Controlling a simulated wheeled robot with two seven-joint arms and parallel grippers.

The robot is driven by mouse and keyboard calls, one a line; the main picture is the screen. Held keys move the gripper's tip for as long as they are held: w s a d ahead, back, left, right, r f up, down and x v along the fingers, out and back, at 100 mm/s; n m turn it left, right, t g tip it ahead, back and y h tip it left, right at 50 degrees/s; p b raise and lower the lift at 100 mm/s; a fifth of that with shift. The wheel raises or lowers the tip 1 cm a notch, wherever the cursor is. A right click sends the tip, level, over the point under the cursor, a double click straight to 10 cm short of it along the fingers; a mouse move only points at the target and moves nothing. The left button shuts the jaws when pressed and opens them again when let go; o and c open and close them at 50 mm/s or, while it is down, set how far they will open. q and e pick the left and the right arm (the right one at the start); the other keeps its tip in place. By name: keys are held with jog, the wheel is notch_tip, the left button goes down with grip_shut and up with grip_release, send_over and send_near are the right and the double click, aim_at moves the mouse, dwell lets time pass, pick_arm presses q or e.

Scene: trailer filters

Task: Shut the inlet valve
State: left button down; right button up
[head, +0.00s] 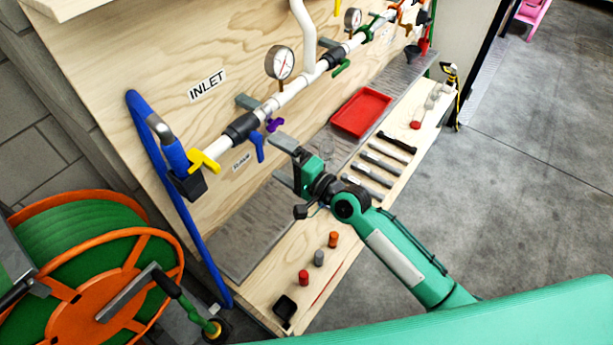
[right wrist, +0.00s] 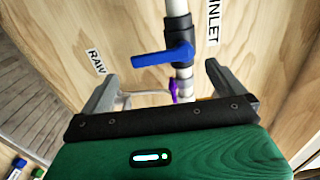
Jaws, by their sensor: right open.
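A blue lever (head: 258,146) hangs from a black valve body on the white pipe, below the INLET sign (head: 207,86). In the right wrist view the blue lever (right wrist: 163,55) stands crosswise to the pipe. A yellow lever (head: 204,163) sits at the hose end of the same pipe. The signs do not settle which lever is the inlet valve. My right gripper (head: 278,161) is open and empty, right of the blue lever and apart from it. In the right wrist view the lever shows beyond its spread fingers. My left gripper is out of view.
A purple handle (head: 274,125) is close to the blue lever. A pressure gauge (head: 280,62) stands above the pipe. A red tray (head: 361,112) and several tools lie on the bench. A blue hose (head: 150,160) and an orange reel (head: 95,275) fill the left side.

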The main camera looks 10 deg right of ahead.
jog(key=b+v, duration=0.2)
jog(key=v, duration=0.7)
jog(key=shift+s+d, duration=0.25)
